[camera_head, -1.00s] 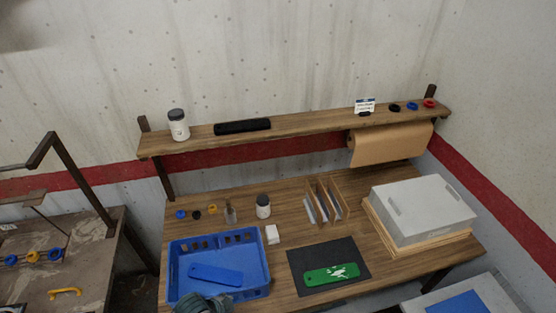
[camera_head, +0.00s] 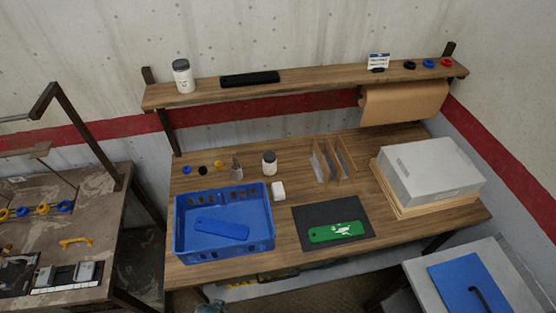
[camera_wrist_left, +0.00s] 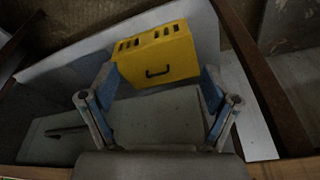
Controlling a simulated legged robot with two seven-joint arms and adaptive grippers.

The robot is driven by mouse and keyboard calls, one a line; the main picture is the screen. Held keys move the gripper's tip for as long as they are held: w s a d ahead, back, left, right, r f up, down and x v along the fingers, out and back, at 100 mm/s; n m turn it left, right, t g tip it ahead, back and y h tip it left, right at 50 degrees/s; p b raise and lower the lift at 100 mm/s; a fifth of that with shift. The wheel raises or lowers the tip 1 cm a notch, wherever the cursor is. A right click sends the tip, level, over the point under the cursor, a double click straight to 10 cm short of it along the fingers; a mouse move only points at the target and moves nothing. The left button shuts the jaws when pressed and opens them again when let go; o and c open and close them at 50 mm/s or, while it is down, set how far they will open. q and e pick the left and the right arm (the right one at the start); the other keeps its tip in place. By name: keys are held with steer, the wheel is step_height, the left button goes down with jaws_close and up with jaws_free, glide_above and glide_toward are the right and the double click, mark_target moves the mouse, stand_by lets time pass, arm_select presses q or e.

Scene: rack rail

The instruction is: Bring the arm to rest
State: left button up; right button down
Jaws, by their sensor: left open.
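My left gripper (camera_wrist_left: 158,108) shows in the left wrist view with its two fingers spread and nothing between them. Beyond the fingertips is a yellow box (camera_wrist_left: 158,57) with a black handle and slots, apart from the gripper. In the head view only a small grey-green piece, likely of my left arm, shows at the bottom edge in front of the workbench (camera_head: 285,240). The left gripper's fingers are not visible there. My right gripper is in neither view.
A blue crate (camera_head: 225,250) holding a blue plate (camera_head: 221,229) stands at the bench's left. A green plate (camera_head: 337,232) lies on a dark mat (camera_head: 307,215). A grey case (camera_head: 430,168) is at right. A shelf (camera_head: 320,83) runs above. Floor shows below the bench.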

arm_select(q)
steer(key=s+f+g+b, duration=0.15)
steer(key=s+f, duration=0.25)
steer(key=f, duration=0.8)
steer(key=s+f+b, duration=0.3)
steer(key=s+f, duration=0.2)
steer(key=f, duration=0.7)
steer(key=s+a+f+b, duration=0.2)
steer(key=s+a+f, duration=0.1)
steer(key=s+f, duration=0.7)
steer(key=shift+s, duration=1)
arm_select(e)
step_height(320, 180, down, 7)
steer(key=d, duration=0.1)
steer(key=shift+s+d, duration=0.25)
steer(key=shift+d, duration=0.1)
arm_select(q)
steer(key=shift+d, duration=0.3)
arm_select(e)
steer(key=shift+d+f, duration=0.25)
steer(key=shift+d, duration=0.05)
arm_select(q)
steer(key=shift+a, duration=0.2)
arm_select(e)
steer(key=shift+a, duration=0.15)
